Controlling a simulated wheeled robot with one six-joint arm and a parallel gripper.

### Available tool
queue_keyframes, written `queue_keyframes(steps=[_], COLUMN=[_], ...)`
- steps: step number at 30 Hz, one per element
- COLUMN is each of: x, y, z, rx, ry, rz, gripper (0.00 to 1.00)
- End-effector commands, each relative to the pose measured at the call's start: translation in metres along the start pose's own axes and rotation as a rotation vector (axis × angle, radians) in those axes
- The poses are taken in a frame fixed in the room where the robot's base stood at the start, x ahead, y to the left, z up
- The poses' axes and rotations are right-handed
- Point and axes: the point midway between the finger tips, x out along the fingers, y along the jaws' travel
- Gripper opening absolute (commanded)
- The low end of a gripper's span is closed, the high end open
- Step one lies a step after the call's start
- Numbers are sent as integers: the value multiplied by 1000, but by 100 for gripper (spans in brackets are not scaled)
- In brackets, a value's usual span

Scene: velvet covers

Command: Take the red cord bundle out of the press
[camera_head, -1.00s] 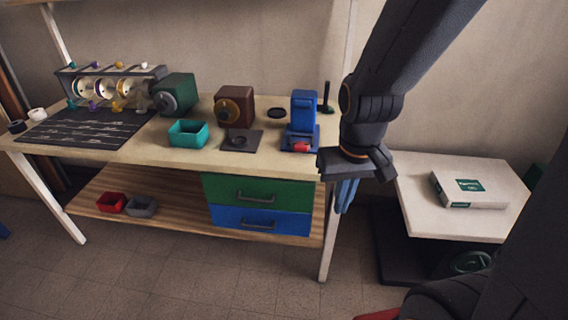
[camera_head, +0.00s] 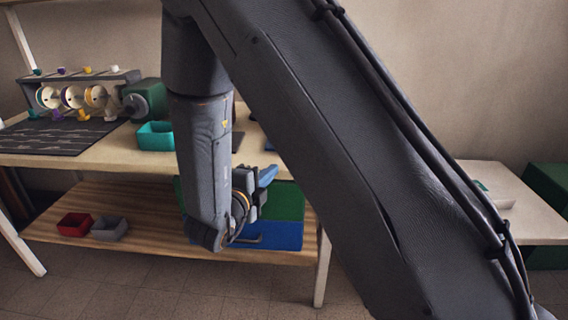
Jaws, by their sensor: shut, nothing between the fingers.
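My gripper (camera_head: 268,175) has blue fingers and is shut and empty. It shows in front of the workbench's front edge, by the green drawer (camera_head: 290,200), pointing to the right. The blue press and the red cord bundle are hidden behind my arm in the head view now. A second earlier the bundle showed at the front foot of the press, on the bench's right end.
The workbench (camera_head: 90,161) holds a teal bin (camera_head: 155,136), a green device (camera_head: 150,98), a dark mat (camera_head: 55,137) and a spool rack (camera_head: 75,78). A red bin (camera_head: 75,224) and a grey bin (camera_head: 109,229) stand on the lower shelf. A white side table (camera_head: 535,222) is at right.

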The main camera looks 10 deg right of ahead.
Motion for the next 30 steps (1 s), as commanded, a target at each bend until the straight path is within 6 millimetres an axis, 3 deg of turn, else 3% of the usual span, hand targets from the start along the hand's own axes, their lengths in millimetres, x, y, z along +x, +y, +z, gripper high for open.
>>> queue_keyframes(steps=[4, 8, 24, 30], x=[-9, -5, 90, 110], y=[4, 0, -10, -14], z=[-6, -9, -19, 2], rx=[64, 81, 79, 79], ry=[63, 80, 82, 78], rz=[-89, -112, -110, -110], gripper=[0, 0, 0, 0])
